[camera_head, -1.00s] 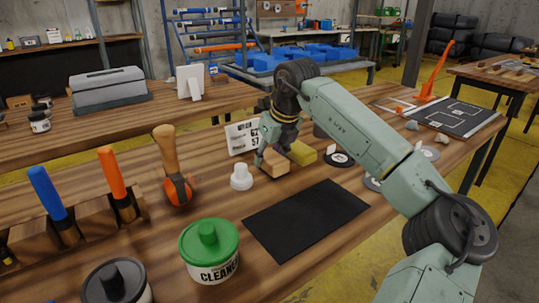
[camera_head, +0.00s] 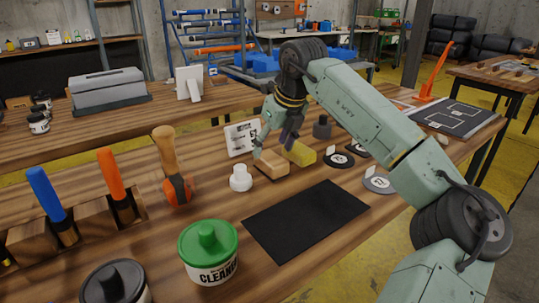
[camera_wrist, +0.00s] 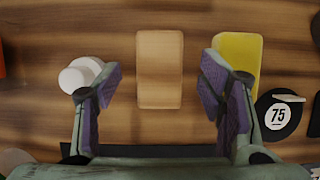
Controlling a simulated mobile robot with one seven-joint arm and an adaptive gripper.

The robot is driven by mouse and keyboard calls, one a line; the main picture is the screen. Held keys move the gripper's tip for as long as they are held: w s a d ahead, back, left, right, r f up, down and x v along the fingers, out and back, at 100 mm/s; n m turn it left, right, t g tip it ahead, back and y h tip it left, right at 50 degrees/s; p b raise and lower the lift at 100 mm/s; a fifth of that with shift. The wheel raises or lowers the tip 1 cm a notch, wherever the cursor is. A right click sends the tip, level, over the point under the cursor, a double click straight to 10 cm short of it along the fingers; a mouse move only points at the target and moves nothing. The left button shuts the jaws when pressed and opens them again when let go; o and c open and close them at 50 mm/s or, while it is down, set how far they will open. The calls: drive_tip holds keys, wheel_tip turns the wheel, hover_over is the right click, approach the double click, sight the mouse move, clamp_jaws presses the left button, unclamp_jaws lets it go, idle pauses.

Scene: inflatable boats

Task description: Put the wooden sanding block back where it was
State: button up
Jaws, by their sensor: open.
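The wooden sanding block (camera_head: 271,166) lies on the workbench between a white capped bottle and a yellow block. In the wrist view the block (camera_wrist: 160,68) lies centred ahead of my gripper (camera_wrist: 163,105), between the lines of the two purple-padded fingers. My gripper (camera_head: 275,143) is open, empty and above the block. I see no contact between the fingers and the block.
The white bottle (camera_head: 241,178) stands left of the block, and the yellow block (camera_head: 300,153) lies close on its right. A black mat (camera_head: 305,219) lies in front. Round black discs (camera_head: 379,181) lie to the right. A printed card (camera_head: 241,138) stands behind.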

drive_tip(key=v, duration=0.7)
drive_tip(key=shift+r, duration=0.35)
